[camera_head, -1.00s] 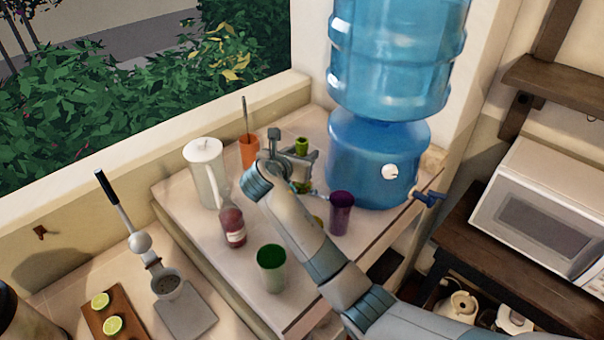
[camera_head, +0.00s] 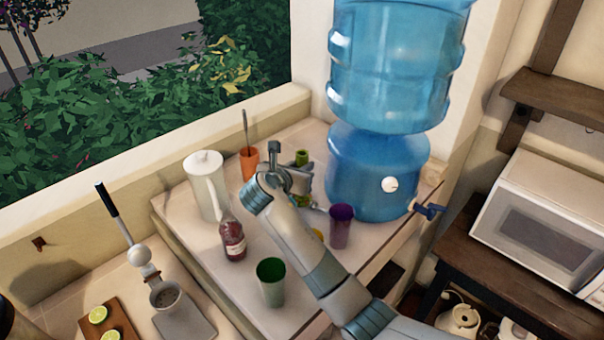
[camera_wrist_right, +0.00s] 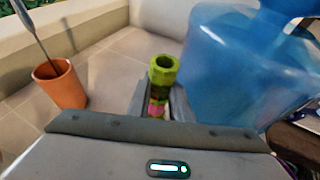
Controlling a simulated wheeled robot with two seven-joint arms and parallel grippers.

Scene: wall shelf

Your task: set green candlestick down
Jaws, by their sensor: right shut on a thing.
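The green candlestick (camera_wrist_right: 163,70) stands upright between the fingers of my right gripper (camera_wrist_right: 160,102) in the right wrist view. Its green top sticks up above the fingers, and a pinkish part shows lower down. In the head view the green candlestick (camera_head: 302,157) shows just behind my right gripper (camera_head: 290,181), over the back of the white counter (camera_head: 205,250). My right gripper is shut on it. Its base is hidden, so I cannot tell whether it touches the counter. My left gripper is not in view.
The blue water dispenser (camera_head: 375,170) stands close right of the gripper. An orange cup (camera_head: 249,164) with a stick is to the left. A white pitcher (camera_head: 205,187), red bottle (camera_head: 232,242), green-topped cup (camera_head: 271,283) and purple cup (camera_head: 341,226) stand nearer.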

